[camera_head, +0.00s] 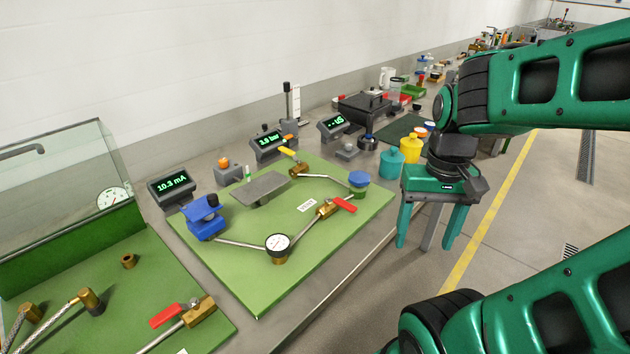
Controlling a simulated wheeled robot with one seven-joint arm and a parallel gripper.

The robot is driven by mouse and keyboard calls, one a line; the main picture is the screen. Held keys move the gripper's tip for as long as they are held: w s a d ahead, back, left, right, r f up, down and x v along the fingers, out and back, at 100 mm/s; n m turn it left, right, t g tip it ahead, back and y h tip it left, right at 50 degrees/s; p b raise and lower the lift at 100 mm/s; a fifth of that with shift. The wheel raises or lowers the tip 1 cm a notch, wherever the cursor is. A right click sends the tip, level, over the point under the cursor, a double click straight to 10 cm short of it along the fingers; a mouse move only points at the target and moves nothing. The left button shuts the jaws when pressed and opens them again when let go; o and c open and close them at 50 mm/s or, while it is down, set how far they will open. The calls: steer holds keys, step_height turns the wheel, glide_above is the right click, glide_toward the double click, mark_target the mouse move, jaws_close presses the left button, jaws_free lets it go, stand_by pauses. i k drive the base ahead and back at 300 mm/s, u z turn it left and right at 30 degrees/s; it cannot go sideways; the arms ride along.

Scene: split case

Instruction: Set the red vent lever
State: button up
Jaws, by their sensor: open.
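A red lever (343,204) sits on a brass valve (326,209) on the right part of the middle green board (262,290). A small white label (307,205) lies beside it, its print too small to read surely. A second red lever (165,315) is on another brass valve (200,309) on the near left board. My gripper (425,245) hangs with its fingers pointing down and apart, empty. It is right of the middle board, past the bench edge in the picture, touching neither lever.
The middle board also carries a gauge (277,243), a blue device (206,218), a grey plate (262,188) and a yellow lever (289,153). Teal (390,163) and yellow (410,149) containers stand near my gripper. A glass-walled tank (70,190) stands at left.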

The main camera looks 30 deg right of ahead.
mark_target(348, 207)
steer(key=k, duration=1.95)
steer(key=u, duration=0.55)
steer(key=i, duration=1)
steer(key=z, duration=0.05)
